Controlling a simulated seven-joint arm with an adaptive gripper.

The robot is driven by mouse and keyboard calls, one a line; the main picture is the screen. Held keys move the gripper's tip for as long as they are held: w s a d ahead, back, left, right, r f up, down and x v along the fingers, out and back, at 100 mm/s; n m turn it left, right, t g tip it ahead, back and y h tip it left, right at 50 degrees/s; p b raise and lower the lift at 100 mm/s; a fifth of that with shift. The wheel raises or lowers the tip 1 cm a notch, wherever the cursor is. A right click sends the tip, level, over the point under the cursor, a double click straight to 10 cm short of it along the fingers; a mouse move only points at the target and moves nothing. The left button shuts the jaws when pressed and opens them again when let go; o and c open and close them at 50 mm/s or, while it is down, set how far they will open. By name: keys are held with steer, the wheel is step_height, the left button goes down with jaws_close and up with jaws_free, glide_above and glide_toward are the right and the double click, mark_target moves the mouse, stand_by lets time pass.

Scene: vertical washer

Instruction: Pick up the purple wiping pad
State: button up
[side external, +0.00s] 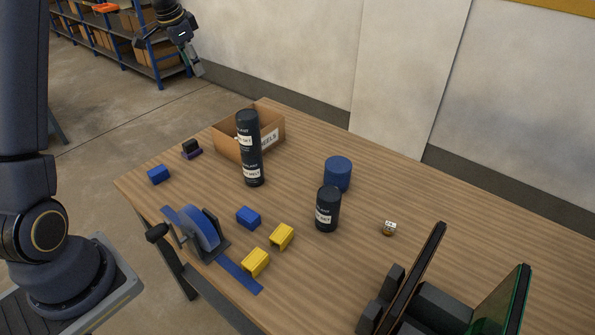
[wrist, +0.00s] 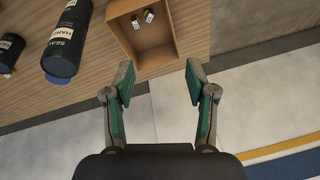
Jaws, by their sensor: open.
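The purple wiping pad (side external: 193,154) lies near the far left edge of the wooden table in the side external view, a thin purple base with a black block on top. It does not show in the wrist view. My gripper (side external: 194,68) is raised at the upper left of the side external view, in the air and apart from the pad. In the wrist view my gripper (wrist: 159,82) has its two fingers spread, with nothing between them.
An open cardboard box (side external: 226,146) stands right of the pad, beside tall black canisters (side external: 251,160). A blue block (side external: 158,174) is nearer the left edge. A blue tape dispenser (side external: 203,232), yellow blocks (side external: 256,262) and a blue cylinder (side external: 337,174) occupy the table (side external: 440,205).

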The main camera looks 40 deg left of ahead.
steer(key=n+g, duration=0.1)
steer(key=n, duration=0.1)
glide_above(189, 142)
steer(key=d, duration=0.2)
steer(key=s+d+x, duration=0.1)
steer(key=s+x, duration=0.1)
steer(key=x, duration=0.7)
step_height(189, 142, down, 4)
steer(key=s+a+h, duration=0.1)
steer(key=s+a, duration=0.1)
steer(key=shift+g, duration=0.3)
steer(key=f, duration=0.3)
steer(key=w+f, duration=0.1)
steer(key=f, duration=0.6)
steer(key=shift+w+a+f, duration=0.25)
steer(key=shift+w+f, duration=0.05)
steer(key=f, duration=0.3)
steer(key=w+f, duration=0.1)
steer(key=f, duration=0.1)
steer(key=shift+d+f, duration=0.1)
steer(key=shift+f, duration=0.2)
steer(key=shift+c, duration=0.2)
jaws_close()
